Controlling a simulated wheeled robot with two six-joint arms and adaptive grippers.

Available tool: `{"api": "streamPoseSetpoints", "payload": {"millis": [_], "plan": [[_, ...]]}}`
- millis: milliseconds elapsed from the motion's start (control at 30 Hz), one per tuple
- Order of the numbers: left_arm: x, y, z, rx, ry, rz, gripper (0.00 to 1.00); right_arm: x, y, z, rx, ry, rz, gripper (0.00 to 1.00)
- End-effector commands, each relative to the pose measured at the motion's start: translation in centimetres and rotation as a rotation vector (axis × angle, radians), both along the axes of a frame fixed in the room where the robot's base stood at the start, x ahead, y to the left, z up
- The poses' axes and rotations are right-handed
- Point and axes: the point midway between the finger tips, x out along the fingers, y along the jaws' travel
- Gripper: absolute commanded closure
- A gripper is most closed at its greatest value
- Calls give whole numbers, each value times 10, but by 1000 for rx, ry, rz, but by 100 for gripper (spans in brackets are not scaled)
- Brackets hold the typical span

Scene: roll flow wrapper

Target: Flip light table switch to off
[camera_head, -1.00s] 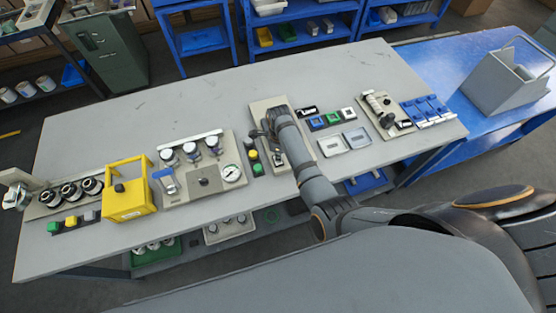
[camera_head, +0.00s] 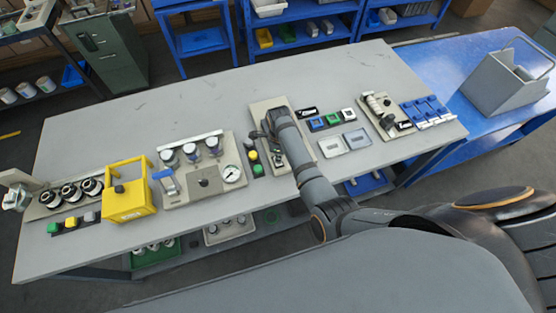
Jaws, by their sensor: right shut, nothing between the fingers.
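A beige panel (camera_head: 258,107) lies on the grey bench, right of its middle. My right arm reaches over it, and my right gripper (camera_head: 267,128) is shut and empty low over the panel. The arm and gripper cover most of the panel, so I cannot see the state of any switch there. Whether the fingers touch anything is also hidden. Two flat rocker-like plates, one pale (camera_head: 332,147) and one grey (camera_head: 357,139), lie just right of the panel. I cannot tell for sure which control is the light table switch. My left gripper is not in view.
Left of my gripper are a green, yellow and black button box (camera_head: 253,161), a gauge panel (camera_head: 204,184) and a yellow box (camera_head: 129,198). Small coloured switches (camera_head: 333,119) and a lever panel (camera_head: 381,115) stand to the right. The bench's back left is clear.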

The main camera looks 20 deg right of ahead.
Motion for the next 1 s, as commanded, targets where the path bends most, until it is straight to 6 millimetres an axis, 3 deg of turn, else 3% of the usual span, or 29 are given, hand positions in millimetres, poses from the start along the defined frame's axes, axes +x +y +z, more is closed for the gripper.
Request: {"api": "streamPoseSetpoints", "payload": {"millis": [1000], "plan": [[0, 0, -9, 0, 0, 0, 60, 0, 0, -14, 0, 0, 0, 100]]}}
